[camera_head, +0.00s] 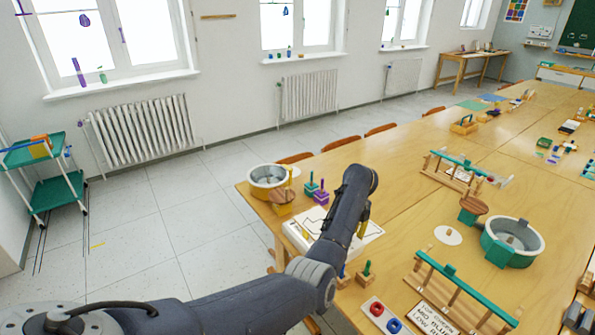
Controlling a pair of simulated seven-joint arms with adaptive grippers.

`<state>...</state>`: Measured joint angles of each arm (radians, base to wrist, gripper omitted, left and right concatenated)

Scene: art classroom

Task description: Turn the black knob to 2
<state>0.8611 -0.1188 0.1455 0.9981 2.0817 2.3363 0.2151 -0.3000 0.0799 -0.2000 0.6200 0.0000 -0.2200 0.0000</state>
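I cannot make out a black knob with numbers in the head view. My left arm reaches in from the lower left over the near part of the wooden table. Its gripper (361,222) is mostly hidden behind the dark forearm and wrist, above a white board (370,232) with dark outlines. The arm covers the middle of this board. I cannot see the fingertips clearly, nor whether they hold anything. My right gripper is not in view.
The long table (410,150) carries a yellow-rimmed round basin (266,182), a teal round basin (516,246), teal-topped wooden racks (462,286), a tray with colored rings (385,317) and a lettered sign (432,320). Dark grey pieces (580,318) sit at the lower right.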

